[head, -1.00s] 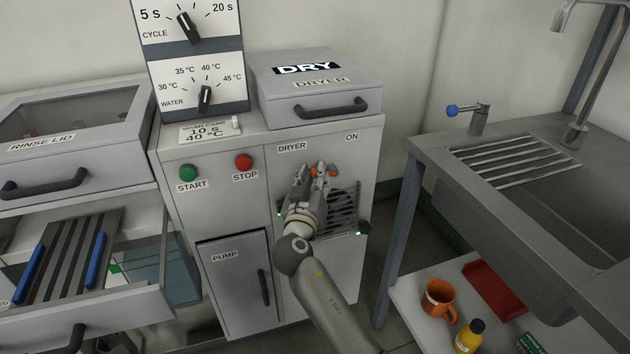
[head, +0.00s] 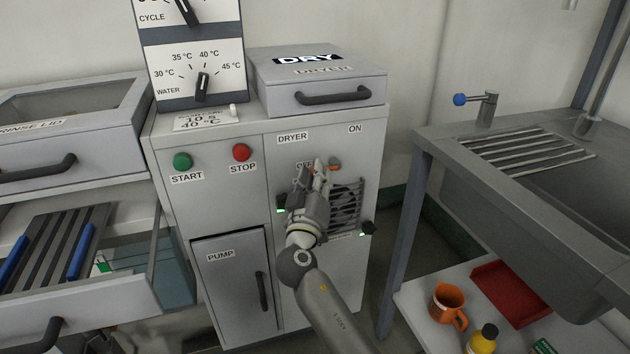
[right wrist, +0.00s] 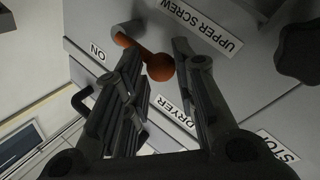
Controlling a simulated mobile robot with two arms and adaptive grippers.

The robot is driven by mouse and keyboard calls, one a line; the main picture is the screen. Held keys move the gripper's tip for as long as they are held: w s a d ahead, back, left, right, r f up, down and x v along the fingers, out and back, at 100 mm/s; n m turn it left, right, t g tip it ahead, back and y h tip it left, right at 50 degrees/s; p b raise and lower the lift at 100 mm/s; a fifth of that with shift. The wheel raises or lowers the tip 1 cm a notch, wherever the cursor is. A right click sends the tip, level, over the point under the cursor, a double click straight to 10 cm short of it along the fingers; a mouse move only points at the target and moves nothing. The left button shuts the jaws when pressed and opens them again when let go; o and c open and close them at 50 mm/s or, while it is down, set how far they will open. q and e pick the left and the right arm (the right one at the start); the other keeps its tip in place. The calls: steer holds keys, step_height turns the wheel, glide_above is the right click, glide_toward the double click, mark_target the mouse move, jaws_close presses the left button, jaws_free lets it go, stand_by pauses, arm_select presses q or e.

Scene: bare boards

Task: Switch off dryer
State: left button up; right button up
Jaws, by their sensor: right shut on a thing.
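The dryer's switch is an orange lever (head: 335,163) on the front panel of the grey cabinet (head: 375,160), below the ON label (head: 355,128). The OFF label (head: 304,165) shows partly, left of my fingertips. In the right wrist view the lever's ball end (right wrist: 160,67) is between my fingertips, and its rod runs from a grey mount (right wrist: 127,33). The rod lies roughly along the panel, pointing from the mount toward the OFF side. My right gripper (head: 322,170) is shut on the lever and hides part of it.
A dark grille (head: 346,205) with black knobs beside it lies behind my right gripper. The DRY box (head: 280,82) sits on the cabinet. Green START (head: 182,161) and red STOP (head: 242,152) buttons are left. A sink counter (head: 440,145) stands right.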

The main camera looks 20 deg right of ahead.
steer(key=shift+w+a+r, duration=0.1)
steer(key=o, duration=1)
steer(key=shift+w, duration=0.1)
steer(key=v, duration=1.2)
